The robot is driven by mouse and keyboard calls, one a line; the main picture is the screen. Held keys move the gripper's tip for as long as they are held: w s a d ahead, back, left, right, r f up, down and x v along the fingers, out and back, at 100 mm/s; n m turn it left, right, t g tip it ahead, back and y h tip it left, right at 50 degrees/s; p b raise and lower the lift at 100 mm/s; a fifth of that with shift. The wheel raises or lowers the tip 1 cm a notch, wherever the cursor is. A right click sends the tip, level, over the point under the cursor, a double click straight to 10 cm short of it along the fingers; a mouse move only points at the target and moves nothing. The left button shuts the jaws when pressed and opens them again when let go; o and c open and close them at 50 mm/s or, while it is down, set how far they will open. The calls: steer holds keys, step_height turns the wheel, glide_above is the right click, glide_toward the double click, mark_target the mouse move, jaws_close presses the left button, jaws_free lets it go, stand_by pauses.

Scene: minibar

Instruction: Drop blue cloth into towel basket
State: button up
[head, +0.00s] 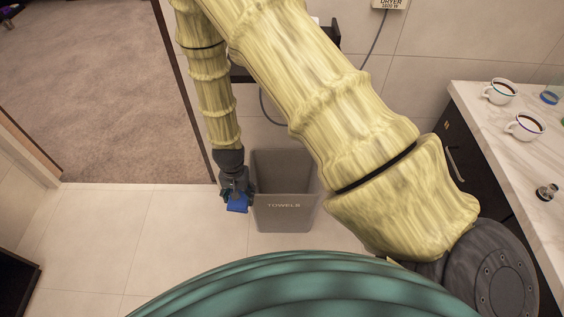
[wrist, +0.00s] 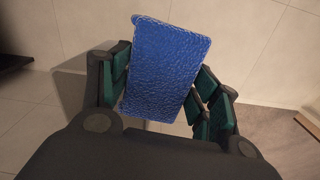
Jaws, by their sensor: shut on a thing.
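The blue cloth (wrist: 166,68) is held between the fingers of my gripper (wrist: 160,85) in the wrist view, sticking out past the fingertips. In the head view my gripper (head: 237,188) points down, shut on the blue cloth (head: 237,203). It appears at the left side of the grey towel basket (head: 287,213), which is marked TOWELS. The cloth shows left of the basket's front left edge, not over its opening. The basket stands upright on the floor, and its bottom inside is not clearly seen. The basket is not recognisable in the wrist view.
A marble counter (head: 500,140) on the right bears two cups (head: 524,126) of dark drink and a small metal piece (head: 546,192). A dark shelf (head: 325,40) is on the wall behind my arm. Tiled floor (head: 170,225) is clear left of the basket; carpet (head: 90,90) lies beyond the doorway.

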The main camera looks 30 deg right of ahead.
steer(key=s+d+f+m+p, duration=0.1)
steer(key=s+d+f+m, duration=0.2)
steer(key=s+d, duration=0.6)
steer(key=s+d+f+m, duration=0.3)
steer(key=s+d, duration=0.6)
steer(key=d, duration=0.1)
steer(key=w+d+f+m+b, duration=0.3)
steer(key=w+f+b, duration=0.1)
steer(key=w+b, duration=0.15)
steer(key=w+d+f+m+b, duration=0.2)
steer(key=w+f+b, duration=0.15)
steer(key=w, duration=0.35)
steer(key=w+d+r+m+b, duration=0.1)
steer(key=w+m+b, duration=0.2)
steer(key=w+b, duration=0.35)
steer(key=w+d+m+b, duration=0.2)
steer(key=w+b, duration=0.1)
steer(key=w, duration=0.7)
step_height(320, 180, down, 5)
steer(key=b, duration=0.5)
steer(key=shift+w+f, duration=0.1)
steer(key=shift+f, duration=0.1)
